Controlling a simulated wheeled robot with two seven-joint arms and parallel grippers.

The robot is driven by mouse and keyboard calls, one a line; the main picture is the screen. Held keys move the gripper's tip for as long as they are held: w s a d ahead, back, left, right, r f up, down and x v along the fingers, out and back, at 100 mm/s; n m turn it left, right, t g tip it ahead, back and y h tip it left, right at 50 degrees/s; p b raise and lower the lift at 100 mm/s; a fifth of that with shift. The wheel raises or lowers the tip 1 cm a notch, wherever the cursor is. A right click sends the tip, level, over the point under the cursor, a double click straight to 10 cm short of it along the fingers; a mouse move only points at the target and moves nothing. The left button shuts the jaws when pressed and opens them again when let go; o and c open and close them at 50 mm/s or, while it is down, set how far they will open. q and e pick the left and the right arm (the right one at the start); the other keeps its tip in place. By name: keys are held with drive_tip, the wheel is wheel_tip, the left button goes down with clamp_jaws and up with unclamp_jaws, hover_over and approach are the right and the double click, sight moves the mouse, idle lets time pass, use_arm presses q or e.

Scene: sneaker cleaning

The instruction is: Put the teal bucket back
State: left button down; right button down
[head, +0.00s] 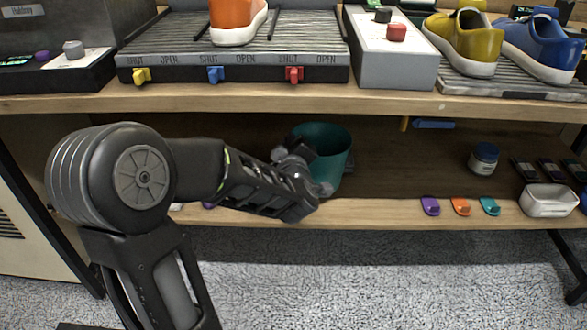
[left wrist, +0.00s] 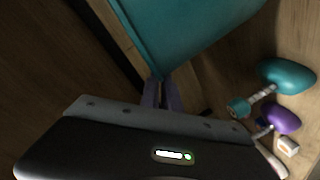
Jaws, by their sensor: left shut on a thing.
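The teal bucket (head: 335,158) is at the lower shelf, left of its middle, roughly upright with its open top up. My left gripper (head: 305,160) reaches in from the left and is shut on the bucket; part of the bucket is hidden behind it. In the left wrist view the teal bucket (left wrist: 190,30) fills the top, with the narrow fingers (left wrist: 162,85) closed at its lower edge. I cannot tell whether the bucket rests on the shelf or hangs just above it. My right gripper is not in view.
The lower shelf (head: 420,170) holds a blue-lidded jar (head: 484,158), a white tray (head: 548,201) and small purple, orange and teal pieces (head: 461,206) along its front edge. The upper shelf board (head: 300,98) runs above the bucket. Brush-like teal (left wrist: 287,76) and purple (left wrist: 284,119) things lie nearby.

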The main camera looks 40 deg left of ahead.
use_arm(q)
wheel_tip(320, 180, down, 5)
drive_tip(key=b, duration=0.2)
drive_tip(key=shift+b, duration=0.3)
drive_tip(key=c, duration=1.6)
unclamp_jaws()
